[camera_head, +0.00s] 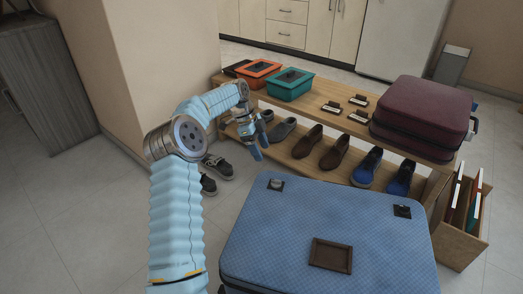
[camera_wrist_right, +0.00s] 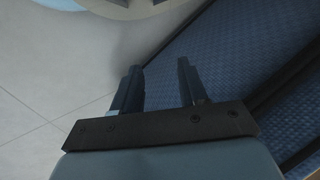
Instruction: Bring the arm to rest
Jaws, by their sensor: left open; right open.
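My left arm (camera_head: 177,215) comes in from the lower left of the head view and bends toward the shoe bench. Its gripper (camera_head: 262,144) is open and empty, in front of the left end of the bench, near the grey shoes. My right gripper (camera_wrist_right: 158,82) shows in the right wrist view, open with nothing between its fingers. Blue woven cloth of a suitcase (camera_wrist_right: 225,60) lies beyond and to the right of its fingers, with grey floor to the left. The right arm is not visible in the head view.
A blue suitcase (camera_head: 300,225) fills the near middle. The wooden bench (camera_head: 325,98) holds an orange box (camera_head: 259,69), a teal box (camera_head: 290,84) and a maroon suitcase (camera_head: 423,115), with several shoes below. A wooden crate (camera_head: 460,242) stands right. Floor is free at left.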

